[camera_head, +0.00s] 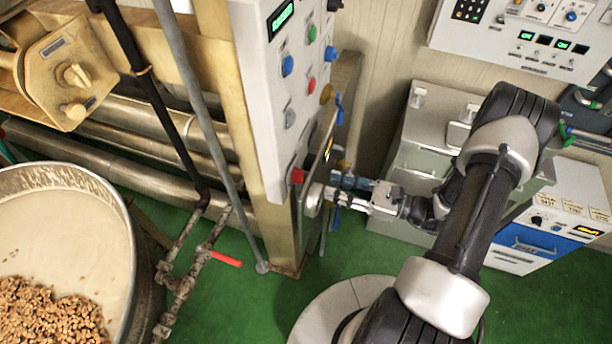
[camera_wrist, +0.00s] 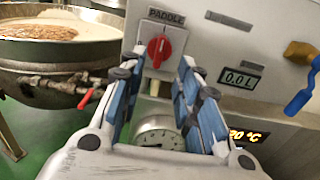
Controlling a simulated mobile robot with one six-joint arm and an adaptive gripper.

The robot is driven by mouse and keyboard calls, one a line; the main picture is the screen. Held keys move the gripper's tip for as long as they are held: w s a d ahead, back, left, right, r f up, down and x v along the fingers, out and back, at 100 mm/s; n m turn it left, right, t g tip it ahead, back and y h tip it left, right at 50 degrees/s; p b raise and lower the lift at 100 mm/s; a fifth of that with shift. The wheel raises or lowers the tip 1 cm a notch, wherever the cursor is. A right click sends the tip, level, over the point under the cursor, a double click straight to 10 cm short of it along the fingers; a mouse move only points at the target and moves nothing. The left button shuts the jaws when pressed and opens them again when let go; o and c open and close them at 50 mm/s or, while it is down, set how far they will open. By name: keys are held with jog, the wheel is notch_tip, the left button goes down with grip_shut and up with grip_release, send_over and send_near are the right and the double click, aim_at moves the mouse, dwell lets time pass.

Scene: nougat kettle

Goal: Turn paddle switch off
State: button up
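The paddle switch is a red rotary knob (camera_wrist: 159,49) on a pale panel under a "PADDLE" label (camera_wrist: 161,14) in the wrist view. Its grip looks roughly upright. In the head view the red knob (camera_head: 297,175) shows at the lower part of the panel's side. My gripper (camera_wrist: 160,72) is open, with blue-padded fingers spread left and right. The knob appears between and beyond the fingertips, apart from them. In the head view my gripper (camera_head: 336,196) reaches from the right toward the panel, empty, just right of the knob.
A round gauge (camera_wrist: 160,138) sits below the knob, between my fingers in the wrist view. A "0.0 L" display (camera_wrist: 240,79) and a blue-handled valve (camera_wrist: 302,92) are to the right. A kettle (camera_wrist: 62,62) stands left. A grey cabinet (camera_head: 420,150) stands behind my arm.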

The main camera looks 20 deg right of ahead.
aim_at(299, 176)
jog(key=x, duration=0.8)
jog(key=shift+w+a, duration=0.25)
jog(key=shift+a, duration=0.05)
jog(key=shift+c, duration=0.5)
grip_shut()
